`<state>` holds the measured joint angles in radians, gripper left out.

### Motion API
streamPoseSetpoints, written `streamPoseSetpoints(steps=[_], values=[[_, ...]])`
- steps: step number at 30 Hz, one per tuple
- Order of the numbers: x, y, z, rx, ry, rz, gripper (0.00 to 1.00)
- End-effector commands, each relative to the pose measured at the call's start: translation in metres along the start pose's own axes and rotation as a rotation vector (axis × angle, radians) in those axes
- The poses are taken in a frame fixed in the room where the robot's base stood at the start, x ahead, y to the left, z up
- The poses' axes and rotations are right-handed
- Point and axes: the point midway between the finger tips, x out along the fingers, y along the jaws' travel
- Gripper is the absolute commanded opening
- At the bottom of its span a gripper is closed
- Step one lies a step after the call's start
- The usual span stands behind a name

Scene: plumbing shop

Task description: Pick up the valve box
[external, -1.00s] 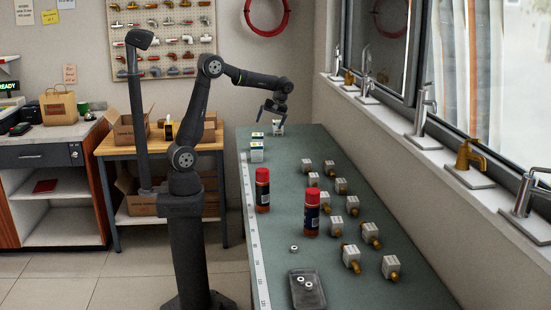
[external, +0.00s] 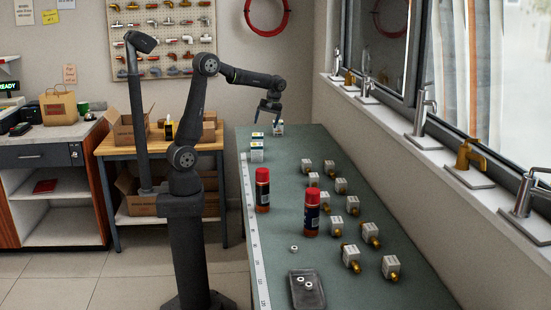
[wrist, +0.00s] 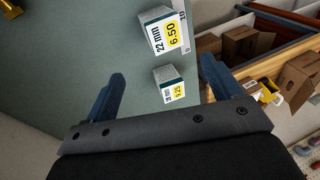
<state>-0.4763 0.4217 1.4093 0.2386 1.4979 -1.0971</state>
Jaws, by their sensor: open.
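Three small white-fronted boxes with printed labels stand at the far end of the green bench: a near box (external: 257,152), one behind it (external: 257,137) and a far-right box (external: 278,129). The frames do not show which is the valve box. The wrist view shows two: a larger one marked "22 mm 6.50" (wrist: 164,32) and a smaller one marked "9.25" (wrist: 171,85). My gripper (external: 269,113) is open and empty, above and slightly left of the far-right box. In the wrist view its blue fingers (wrist: 160,85) frame the smaller box, with gaps on both sides.
Two red-capped bottles (external: 262,190) (external: 311,208) and several valves with brass ends (external: 351,258) stand nearer on the bench (external: 275,270). A grey tray (external: 307,299) lies in front. Cardboard boxes (external: 130,130) sit on a wooden table left of the bench.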

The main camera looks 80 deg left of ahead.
Motion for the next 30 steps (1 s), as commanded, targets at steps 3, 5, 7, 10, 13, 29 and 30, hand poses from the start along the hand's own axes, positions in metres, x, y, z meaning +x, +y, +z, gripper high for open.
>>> streamPoseSetpoints(steps=[3,5,7,10,13,29,30], values=[[0.008,-0.025,-0.015,-0.013,-0.066,0.105,0.84],[0.011,-0.034,-0.020,-0.015,-0.089,0.158,0.84],[0.014,-0.042,-0.025,-0.022,-0.107,0.211,0.84],[0.016,-0.049,-0.029,-0.026,-0.119,0.259,0.84],[0.024,-0.049,-0.029,-0.026,-0.125,0.275,0.84],[0.122,-0.020,-0.015,-0.025,-0.125,0.273,0.84],[0.126,-0.019,-0.015,-0.025,-0.125,0.272,0.84]])
